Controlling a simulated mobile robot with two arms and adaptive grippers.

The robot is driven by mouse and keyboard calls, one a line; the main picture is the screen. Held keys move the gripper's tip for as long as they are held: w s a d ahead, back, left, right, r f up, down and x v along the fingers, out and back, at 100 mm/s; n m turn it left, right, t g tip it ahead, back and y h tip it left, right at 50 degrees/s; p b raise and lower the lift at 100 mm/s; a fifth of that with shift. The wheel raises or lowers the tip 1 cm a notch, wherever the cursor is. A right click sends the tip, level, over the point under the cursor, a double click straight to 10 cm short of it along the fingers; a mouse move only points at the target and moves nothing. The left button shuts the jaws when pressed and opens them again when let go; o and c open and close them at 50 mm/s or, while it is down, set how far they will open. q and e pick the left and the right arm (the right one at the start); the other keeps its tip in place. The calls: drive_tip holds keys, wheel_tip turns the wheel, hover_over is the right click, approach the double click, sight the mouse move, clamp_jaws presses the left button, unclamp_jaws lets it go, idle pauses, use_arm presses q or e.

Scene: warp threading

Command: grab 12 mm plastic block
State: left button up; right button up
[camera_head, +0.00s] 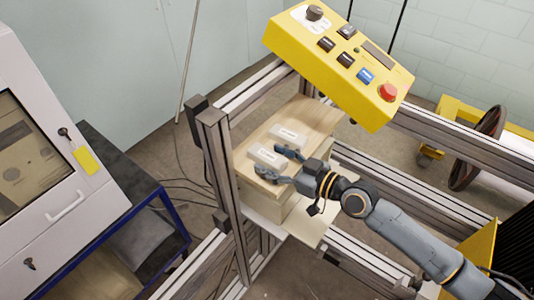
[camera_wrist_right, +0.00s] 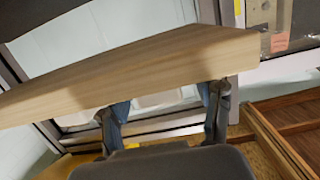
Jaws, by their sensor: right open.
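Two white plastic blocks with small labels lie on the wooden top (camera_head: 317,115) of a box. The nearer block (camera_head: 266,156) is at the left edge of the top, and the other block (camera_head: 290,135) lies behind it. The labels are too small to read, so I cannot tell which is 12 mm. My right gripper (camera_head: 271,162) is open, its two fingers at the near block's right side and front. I cannot tell if they touch it. In the right wrist view the fingers (camera_wrist_right: 163,105) stand apart below a wooden board, with a pale shape between them. My left gripper is not in view.
A yellow control panel (camera_head: 335,60) with knobs and a red button hangs above the box. An aluminium frame post (camera_head: 222,190) stands close to its left. A grey machine (camera_head: 50,150) and a dark blue-framed cart (camera_head: 140,215) are at left.

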drive_tip(key=shift+w+a+f, duration=0.1)
drive_tip(key=shift+w+a, duration=0.05)
drive_tip(key=c, duration=1.3)
